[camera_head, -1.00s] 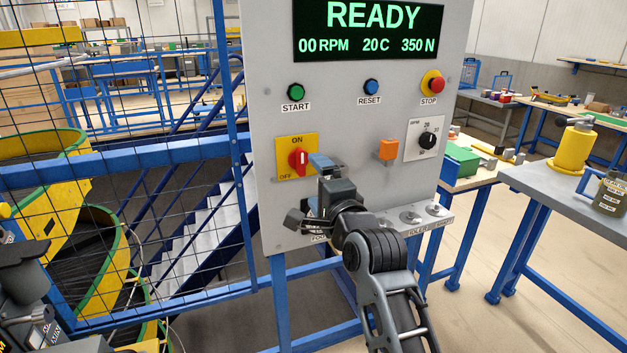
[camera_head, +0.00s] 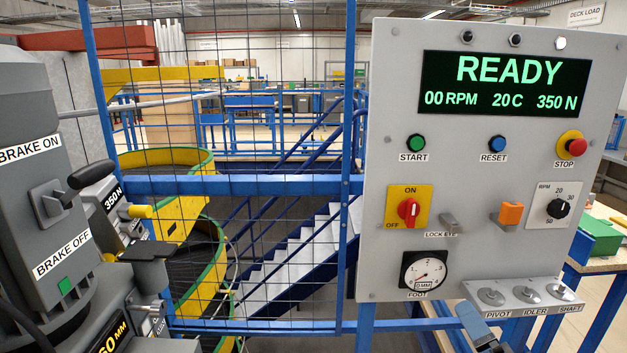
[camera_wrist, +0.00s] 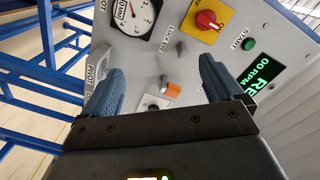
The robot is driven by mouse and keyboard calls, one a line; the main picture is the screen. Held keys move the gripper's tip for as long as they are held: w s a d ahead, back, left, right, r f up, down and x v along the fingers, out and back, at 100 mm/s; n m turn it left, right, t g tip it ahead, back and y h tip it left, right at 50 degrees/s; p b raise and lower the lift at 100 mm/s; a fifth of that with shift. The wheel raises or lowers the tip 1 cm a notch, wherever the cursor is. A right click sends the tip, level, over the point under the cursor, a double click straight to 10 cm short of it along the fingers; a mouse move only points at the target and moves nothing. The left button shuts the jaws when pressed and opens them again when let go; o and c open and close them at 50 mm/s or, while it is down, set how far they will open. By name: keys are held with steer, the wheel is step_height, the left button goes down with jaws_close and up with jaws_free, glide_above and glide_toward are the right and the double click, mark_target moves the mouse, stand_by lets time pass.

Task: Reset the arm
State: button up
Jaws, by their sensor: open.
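My gripper (camera_wrist: 161,66) is open, with its two blue fingers apart and nothing between them in the wrist view. Past the fingers, the wrist view shows the grey control panel (camera_wrist: 140,62), tilted in the picture, with the orange block and the grey lock eye lying in the gap between the fingers. In the head view only a blue finger and a dark part of my gripper (camera_head: 474,322) show at the bottom edge, below and left of the panel's small shelf. The rest of my arm is out of the head view. The control panel (camera_head: 380,150) stands upright and reads READY, 00 RPM.
The panel carries a red ON/OFF switch (camera_head: 409,208), the lock eye (camera_head: 449,222), an orange block (camera_head: 511,214) and a dial gauge (camera_head: 425,273). Its shelf (camera_head: 525,288) holds several round pieces. A blue mesh fence (camera_head: 260,185) and a grey brake machine (camera_head: 40,190) stand to the left.

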steer(key=s+a+f+n+g, duration=0.1)
steer(key=s+f+n, duration=0.15)
steer(key=s, duration=0.75)
steer(key=s+f+n, duration=0.1)
steer(key=s+n, duration=0.3)
steer(key=s, duration=0.6)
steer(key=s+a+f+n+g, duration=0.1)
steer(key=s+n, duration=0.2)
steer(key=s, duration=0.8)
steer(key=s+a+r+n, duration=0.2)
steer(key=s+a+r, duration=0.1)
steer(key=s, duration=0.5)
steer(key=shift+s+r+g, duration=0.4)
steer(key=shift+r, duration=0.1)
steer(key=shift+c, duration=0.4)
